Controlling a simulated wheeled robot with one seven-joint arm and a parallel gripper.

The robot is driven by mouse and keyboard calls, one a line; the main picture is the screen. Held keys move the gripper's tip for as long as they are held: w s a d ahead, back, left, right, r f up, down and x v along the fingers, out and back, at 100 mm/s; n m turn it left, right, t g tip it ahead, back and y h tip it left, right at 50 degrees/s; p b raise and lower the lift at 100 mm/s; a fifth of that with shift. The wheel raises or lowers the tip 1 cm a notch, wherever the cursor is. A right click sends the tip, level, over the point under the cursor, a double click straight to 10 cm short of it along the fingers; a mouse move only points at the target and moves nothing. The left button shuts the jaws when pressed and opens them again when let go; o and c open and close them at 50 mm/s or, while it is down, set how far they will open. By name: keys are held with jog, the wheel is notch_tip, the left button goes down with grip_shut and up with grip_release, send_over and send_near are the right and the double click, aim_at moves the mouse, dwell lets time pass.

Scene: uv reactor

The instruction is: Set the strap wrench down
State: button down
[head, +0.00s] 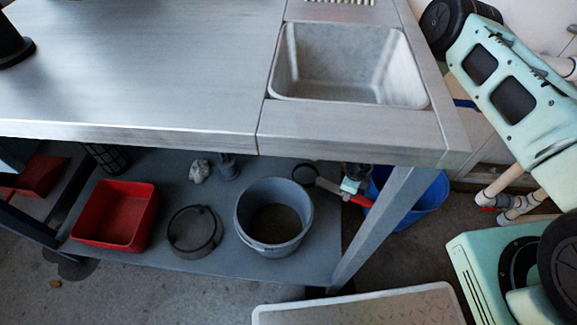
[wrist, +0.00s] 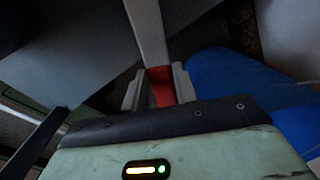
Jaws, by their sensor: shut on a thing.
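The strap wrench (head: 328,186) shows in the head view under the bench's right part, beside the front leg. It has a dark round loop at its left end, a pale grey shank and a red handle end. In the wrist view its red handle (wrist: 160,86) sits between the two fingers of my gripper (wrist: 159,88), which is shut on it. The pale shank runs up and away from the fingers. In the head view my gripper (head: 350,187) is small and partly hidden. The loop is over the lower shelf (head: 215,262); I cannot tell whether it touches it.
A grey bucket (head: 273,238), a dark round pan (head: 194,248) and a red bin (head: 116,234) stand on the shelf. A blue tub (head: 415,198) is right, behind the bench leg (head: 380,220). The bench top (head: 150,60) with a sink (head: 345,85) is overhead.

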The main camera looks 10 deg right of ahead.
jog(key=b, duration=0.6)
send_over(301, 175)
jog(key=shift+s+d, duration=0.15)
notch_tip(301, 175, down, 4)
jog(key=shift+r+b, duration=0.2)
jog(key=shift+b, duration=1)
jog(key=shift+r, duration=0.1)
jog(key=c, duration=1.1)
grip_release()
